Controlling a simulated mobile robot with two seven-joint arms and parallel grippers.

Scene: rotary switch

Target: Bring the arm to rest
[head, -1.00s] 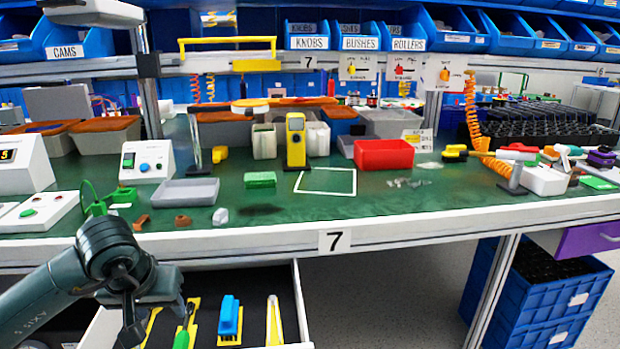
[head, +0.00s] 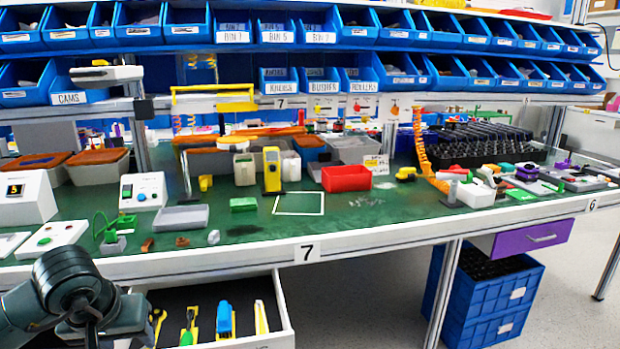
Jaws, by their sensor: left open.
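My left arm comes in at the lower left of the head view. Its gripper (head: 104,328) is at the bottom edge, in front of the workbench (head: 385,222) and beside the open drawer (head: 285,318). The gripper is open, with nothing seen in it; its fingertips are partly cut off or hidden. My right gripper is out of view. On the green bench top a yellow device (head: 272,170) stands upright behind a white outlined square (head: 299,203).
The open drawer under the bench holds a blue tool (head: 224,318) and other tools. A red bin (head: 346,178), a grey tray (head: 181,217) and a green block (head: 243,204) stand on the bench. Blue crates (head: 490,300) stand under it at right. Floor between drawer and crates is clear.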

